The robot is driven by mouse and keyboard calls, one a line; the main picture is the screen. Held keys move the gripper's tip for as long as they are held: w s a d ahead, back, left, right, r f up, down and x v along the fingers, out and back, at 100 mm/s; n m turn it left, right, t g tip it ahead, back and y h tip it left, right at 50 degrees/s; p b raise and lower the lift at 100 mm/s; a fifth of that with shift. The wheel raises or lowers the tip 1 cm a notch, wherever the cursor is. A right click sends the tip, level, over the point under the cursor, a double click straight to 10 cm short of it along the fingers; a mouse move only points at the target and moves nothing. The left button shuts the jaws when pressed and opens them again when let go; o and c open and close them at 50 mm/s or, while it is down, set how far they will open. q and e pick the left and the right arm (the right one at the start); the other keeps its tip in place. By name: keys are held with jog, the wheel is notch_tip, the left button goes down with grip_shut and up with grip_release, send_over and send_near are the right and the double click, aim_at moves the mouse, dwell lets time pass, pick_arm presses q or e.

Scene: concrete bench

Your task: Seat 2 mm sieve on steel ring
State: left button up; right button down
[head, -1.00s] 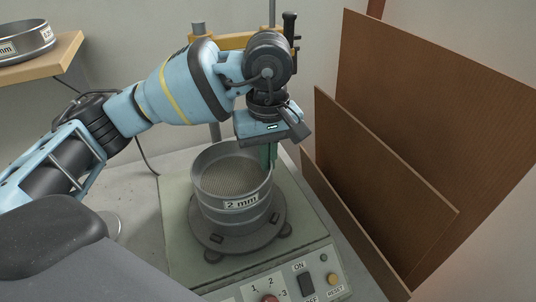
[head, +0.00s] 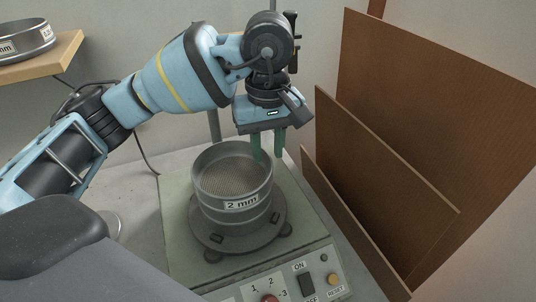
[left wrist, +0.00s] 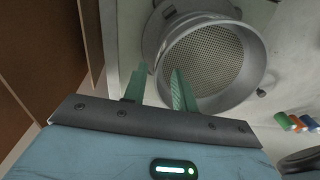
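The 2 mm sieve (head: 207,193), a round steel sieve with a mesh floor and a "2 mm" label, sits upright on a steel ring (head: 238,226) on the shaker's round plate. The two look stacked and level; the seam's far side is hidden. My right gripper is not in view.
The shaker base (head: 180,262) has a dial, an ON/OFF switch and a reset button in front. Brown boards (head: 375,190) lean close on the right. Another labelled sieve (head: 30,42) is on a wooden shelf (head: 62,58) at upper left. Small coloured cylinders (left wrist: 291,122) show in the left wrist view.

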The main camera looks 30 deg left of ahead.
pick_arm(q)
notch_tip(320, 180, up, 5)
jog(key=shift+r, duration=0.2)
jog(key=shift+f, duration=0.1)
dwell(0.7)
